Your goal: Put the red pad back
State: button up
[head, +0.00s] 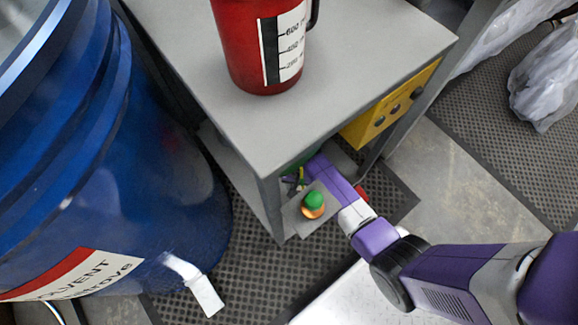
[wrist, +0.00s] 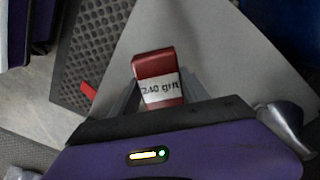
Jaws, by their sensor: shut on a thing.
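The red pad (wrist: 154,64) is a small red block with a white label reading "240 grit". In the wrist view it sits between the two grey fingers of my gripper (wrist: 158,88), which is shut on it. A plain grey surface lies beyond the pad; I cannot tell whether the pad touches it. In the head view my purple wrist reaches in at the lower shelf (head: 292,218) of the grey table, and the fingers and pad are hidden there.
Green and orange round items (head: 313,203) sit on the shelf beside my wrist. A red measuring jug (head: 255,50) stands on the table top (head: 350,60). A yellow box (head: 385,108) hangs beneath it. A blue solvent drum (head: 120,160) stands left. A small red piece (wrist: 88,90) shows at the surface's edge.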

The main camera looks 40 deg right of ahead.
jog(key=a, duration=0.4)
jog(key=shift+f+b, duration=0.1)
jog(key=shift+b, duration=0.2)
jog(key=shift+a+f+b, duration=0.15)
jog(key=shift+f+b, duration=0.3)
jog(key=shift+f, duration=0.15)
notch_tip(320, 180, down, 6)
jog(key=b, duration=0.3)
jog(key=shift+r, duration=0.2)
jog(key=shift+a+f+b, duration=0.1)
jog(key=shift+a+b, duration=0.05)
jog(key=shift+b, duration=0.25)
jog(key=shift+f, duration=0.1)
jog(key=o, duration=1.3)
